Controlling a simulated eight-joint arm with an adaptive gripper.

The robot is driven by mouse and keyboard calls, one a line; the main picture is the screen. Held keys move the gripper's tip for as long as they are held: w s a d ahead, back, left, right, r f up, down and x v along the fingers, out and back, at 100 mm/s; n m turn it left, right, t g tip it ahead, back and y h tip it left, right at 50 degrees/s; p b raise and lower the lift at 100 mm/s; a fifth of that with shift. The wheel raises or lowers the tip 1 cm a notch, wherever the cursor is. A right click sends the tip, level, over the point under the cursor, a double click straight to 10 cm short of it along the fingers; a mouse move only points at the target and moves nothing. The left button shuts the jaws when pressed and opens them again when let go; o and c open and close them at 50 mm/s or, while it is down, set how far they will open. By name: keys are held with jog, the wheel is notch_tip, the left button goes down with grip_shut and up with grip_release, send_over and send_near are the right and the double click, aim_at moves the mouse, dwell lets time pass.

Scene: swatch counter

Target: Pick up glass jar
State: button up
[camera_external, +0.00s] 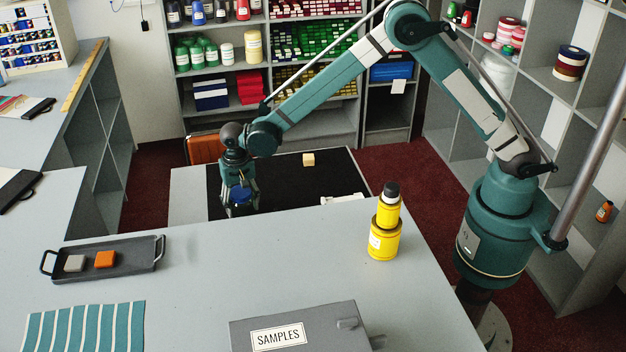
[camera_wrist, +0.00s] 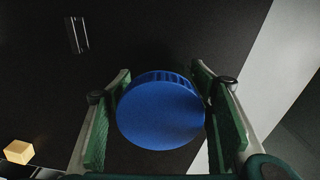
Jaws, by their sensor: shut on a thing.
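A round blue lid (camera_wrist: 160,112) with a ridged rim fills the space between my gripper's fingers in the wrist view. It tops what appears to be the glass jar; the body below the lid is hidden there. In the external view the blue lid (camera_external: 241,196) shows small and low between the fingers. My gripper (camera_external: 241,203) points down over the black mat (camera_external: 275,190). Its green-padded fingers (camera_wrist: 165,118) are shut on the jar, one on each side. I cannot tell whether the jar touches the mat.
A pale wooden block (camera_external: 308,159) lies on the mat. A small dark shiny object (camera_wrist: 76,35) lies there too. The nearer counter holds stacked yellow containers (camera_external: 383,241), a grey tray (camera_external: 125,261) with two blocks and a SAMPLES box (camera_external: 300,322). Shelves stand behind.

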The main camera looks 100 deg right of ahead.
aim_at(240, 192)
jog(key=shift+r, duration=0.1)
jog(key=shift+r+p, duration=0.6)
jog(key=shift+r, duration=4.35)
